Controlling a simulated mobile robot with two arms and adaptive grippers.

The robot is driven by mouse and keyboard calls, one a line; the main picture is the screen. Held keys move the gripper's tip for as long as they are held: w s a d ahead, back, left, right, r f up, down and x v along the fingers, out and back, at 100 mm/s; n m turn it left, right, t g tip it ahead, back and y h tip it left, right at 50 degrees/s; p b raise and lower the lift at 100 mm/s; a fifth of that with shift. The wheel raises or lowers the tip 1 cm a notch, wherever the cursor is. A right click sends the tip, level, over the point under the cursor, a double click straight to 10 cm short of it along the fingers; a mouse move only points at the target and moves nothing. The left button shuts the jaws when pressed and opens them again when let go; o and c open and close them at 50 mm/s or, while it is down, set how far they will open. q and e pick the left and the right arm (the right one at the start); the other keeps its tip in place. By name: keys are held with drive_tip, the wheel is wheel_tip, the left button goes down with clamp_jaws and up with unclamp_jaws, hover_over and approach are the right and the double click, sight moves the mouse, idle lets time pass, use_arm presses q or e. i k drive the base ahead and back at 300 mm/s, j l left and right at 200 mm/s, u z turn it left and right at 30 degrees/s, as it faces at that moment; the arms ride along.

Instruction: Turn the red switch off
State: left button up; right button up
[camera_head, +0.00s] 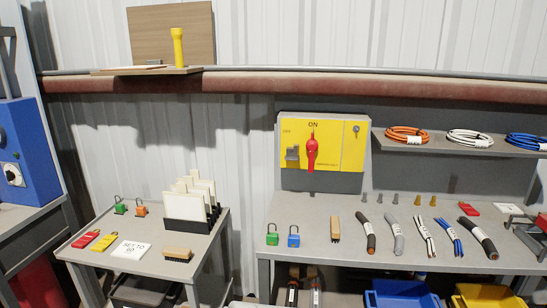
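The red switch (312,152) is a red handle on a yellow panel (353,150) fixed above the back of the right-hand table. The handle stands upright, pointing at the word ON at the panel's top. The word OFF shows at the panel's upper left. A grey latch-like piece (292,154) sits left of the handle, and a small keyhole-like part is at the panel's upper right. Neither of my grippers is in view, and nothing touches the switch.
The right table (340,246) holds padlocks, a brush and several cable pieces. Coiled cables (407,134) lie on the shelf at right. A smaller table (150,262) at left holds tags, padlocks and a rack (188,207). A blue box (22,152) stands far left. The space before the panel is clear.

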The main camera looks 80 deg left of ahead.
sight(312, 145)
drive_tip(key=u, duration=2.05)
